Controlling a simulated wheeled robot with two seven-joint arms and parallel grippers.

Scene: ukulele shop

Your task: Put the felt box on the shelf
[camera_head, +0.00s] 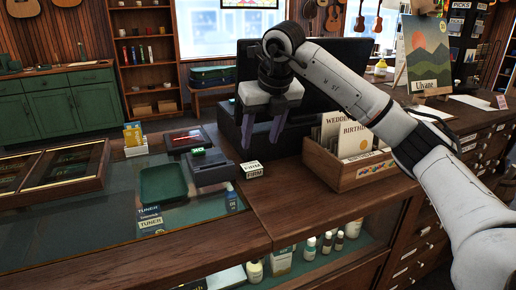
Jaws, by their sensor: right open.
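A tall wooden shelf (143,63) stands against the back wall at the left. Another shelf (308,262) with bottles shows under the counter glass. My left gripper is not in view.
A wooden card box (349,173) stands right of the gripper. Left are a dark device (208,168), a green tray (162,184), tuner boxes (150,219) and a display case (51,168). The counter's front right is clear.

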